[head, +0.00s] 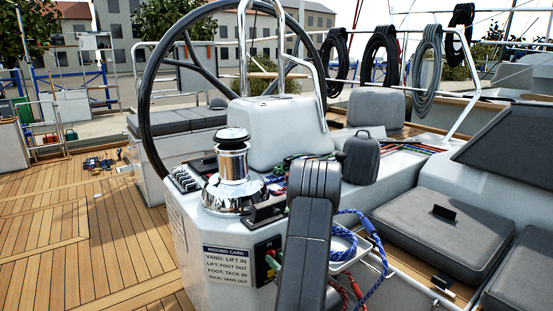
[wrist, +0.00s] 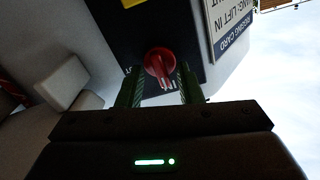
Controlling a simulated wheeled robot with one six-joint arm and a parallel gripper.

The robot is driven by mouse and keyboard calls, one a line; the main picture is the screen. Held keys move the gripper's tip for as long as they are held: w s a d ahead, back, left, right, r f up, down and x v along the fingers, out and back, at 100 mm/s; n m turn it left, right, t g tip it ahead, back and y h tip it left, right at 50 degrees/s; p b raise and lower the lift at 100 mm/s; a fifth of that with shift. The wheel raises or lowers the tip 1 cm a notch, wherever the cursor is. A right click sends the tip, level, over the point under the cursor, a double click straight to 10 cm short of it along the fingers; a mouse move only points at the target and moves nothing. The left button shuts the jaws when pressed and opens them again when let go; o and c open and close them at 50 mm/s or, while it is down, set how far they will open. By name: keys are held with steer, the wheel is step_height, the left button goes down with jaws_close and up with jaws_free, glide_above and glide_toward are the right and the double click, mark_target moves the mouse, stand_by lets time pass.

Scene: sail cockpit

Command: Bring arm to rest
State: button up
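My gripper (wrist: 160,84) shows in the wrist view with its two green fingers apart. A red rotary knob (wrist: 159,62) with a white pointer mark lies between and just beyond the fingertips, and gaps seem to show on both sides. The knob sits on a dark panel (wrist: 190,22) marked in white letters. In the head view my dark grey arm (head: 311,205) stands in front of the white console and hides most of my gripper. The dark panel (head: 262,248) shows there left of the arm, with bits of red and green by it.
The white console (head: 205,240) carries a chrome winch (head: 233,165), a rigging card (head: 229,266) and a steering wheel (head: 149,100). A tray (head: 345,245) with blue rope (head: 372,232) is right of my arm. Grey cushions (head: 440,235) lie right; wooden deck (head: 90,235) is mostly clear left.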

steer(key=m+p, duration=0.4)
steer(key=p, duration=0.1)
steer(key=shift+r+p, duration=0.15)
steer(key=shift+p, duration=0.25)
steer(key=shift+m+p, duration=0.75)
steer(key=shift+m, duration=0.15)
steer(key=shift+f, duration=0.2)
